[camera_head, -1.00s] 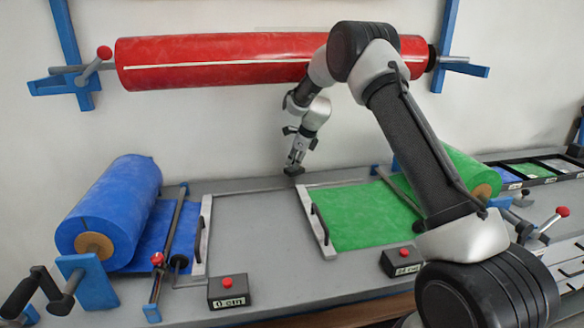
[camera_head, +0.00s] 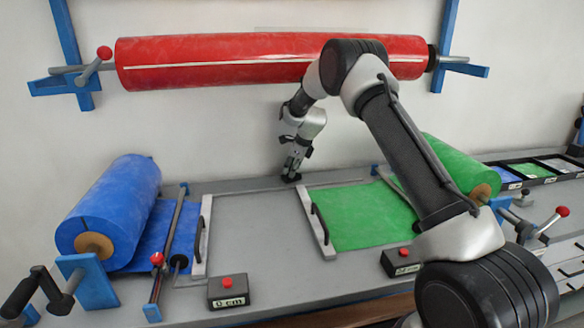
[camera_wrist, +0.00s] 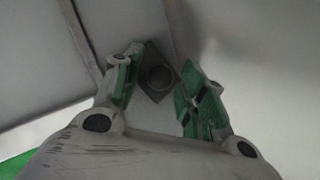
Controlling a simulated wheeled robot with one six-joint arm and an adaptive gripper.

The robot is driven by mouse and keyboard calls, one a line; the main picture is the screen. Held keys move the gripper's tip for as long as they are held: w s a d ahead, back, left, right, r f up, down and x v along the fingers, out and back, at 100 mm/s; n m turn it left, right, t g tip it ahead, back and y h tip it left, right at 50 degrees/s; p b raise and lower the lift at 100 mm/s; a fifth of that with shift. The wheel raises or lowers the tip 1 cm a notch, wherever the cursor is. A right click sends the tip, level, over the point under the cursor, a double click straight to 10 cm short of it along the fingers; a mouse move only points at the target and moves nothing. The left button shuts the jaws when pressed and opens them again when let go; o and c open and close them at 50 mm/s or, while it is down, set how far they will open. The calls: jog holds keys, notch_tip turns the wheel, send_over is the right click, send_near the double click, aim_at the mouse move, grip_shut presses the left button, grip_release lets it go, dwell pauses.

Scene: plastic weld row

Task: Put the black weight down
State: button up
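The black weight (camera_wrist: 158,77) is a small dark square block with a round mark on top. In the wrist view it lies between the fingertips of my gripper (camera_wrist: 160,72), with narrow gaps seeming to show at its sides. The fingers, with green pads, are spread apart. In the head view my gripper (camera_head: 291,172) points down at the back of the grey bench (camera_head: 262,240), and the dark weight is at bench level under it, mostly hidden by the fingers.
A blue roll (camera_head: 115,205) stands at left and a green sheet (camera_head: 360,215) lies at right. A red roll (camera_head: 220,60) hangs on the wall above. Button boxes (camera_head: 228,290) sit at the front edge. The bench middle is clear.

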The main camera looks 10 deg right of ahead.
jog(key=shift+r, duration=0.15)
jog(key=s+r, duration=0.1)
jog(key=s+d+r, duration=0.1)
jog(key=shift+s+d+r, duration=0.1)
jog(key=shift+d+r, duration=0.05)
jog(key=shift+r, duration=0.25)
jog(key=s+d, duration=0.1)
jog(key=s, duration=0.2)
jog(key=s+d, duration=0.2)
jog(key=s, duration=0.1)
jog(key=s+d, duration=0.2)
jog(key=s, duration=0.1)
jog(key=shift+s+d, duration=0.1)
jog(key=shift+d, duration=0.15)
jog(key=s+d+r+n, duration=0.2)
jog(key=s+r+n, duration=0.4)
jog(key=s+r, duration=0.45)
jog(key=s+d+r+n, duration=0.2)
jog(key=s+r+n, duration=0.5)
jog(key=s+r, duration=0.35)
jog(key=s+d+n+h, duration=0.1)
jog(key=s+n, duration=0.4)
jog(key=s, duration=0.7)
jog(key=s+d+r+n+h, duration=0.1)
jog(key=s+d+n, duration=0.3)
jog(key=s, duration=0.8)
jog(key=shift+r+n+h, duration=0.3)
jog(key=shift+n, duration=0.9)
